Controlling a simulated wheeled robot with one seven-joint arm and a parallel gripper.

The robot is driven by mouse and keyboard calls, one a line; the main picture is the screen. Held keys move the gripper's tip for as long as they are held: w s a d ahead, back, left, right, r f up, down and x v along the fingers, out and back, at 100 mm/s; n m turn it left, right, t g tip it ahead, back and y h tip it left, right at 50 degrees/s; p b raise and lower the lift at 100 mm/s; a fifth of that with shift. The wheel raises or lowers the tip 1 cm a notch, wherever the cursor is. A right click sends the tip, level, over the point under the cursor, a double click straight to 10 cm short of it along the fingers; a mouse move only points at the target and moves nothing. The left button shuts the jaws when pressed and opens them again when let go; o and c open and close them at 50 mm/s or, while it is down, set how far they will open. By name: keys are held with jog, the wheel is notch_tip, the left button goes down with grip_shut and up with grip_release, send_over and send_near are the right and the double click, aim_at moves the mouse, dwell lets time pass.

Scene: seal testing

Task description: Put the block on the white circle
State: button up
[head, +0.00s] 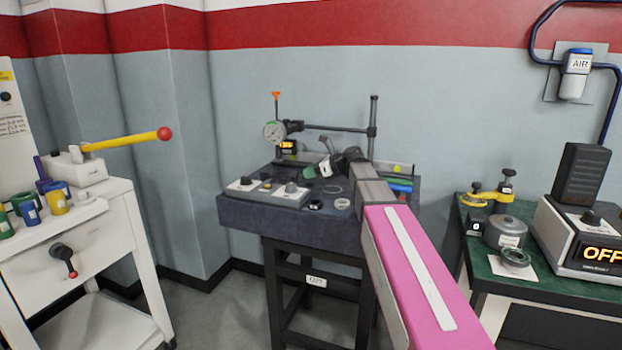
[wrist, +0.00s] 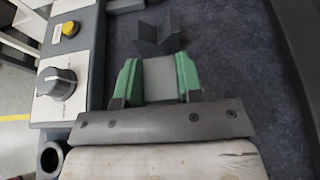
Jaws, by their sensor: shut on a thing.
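My gripper (wrist: 160,80) has green fingertips, shut on a grey block (wrist: 160,77) in the wrist view. The block is low over the dark granite plate (wrist: 225,45); I cannot tell whether it touches the plate. In the head view my gripper (head: 326,166) is above the granite plate (head: 290,217), and the block cannot be made out there. A small pale ring (head: 342,203) lies near the plate's front edge in the head view; I cannot tell if it is the white circle. No white circle shows in the wrist view.
A dark V-shaped block (wrist: 157,38) stands just beyond the fingertips. A control box with a knob (wrist: 60,82) and a yellow button is at left. A dial gauge (head: 274,132) on a stand rises behind.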

jog(key=shift+f, duration=1.2)
jog(key=shift+f, duration=0.2)
jog(key=o, duration=1)
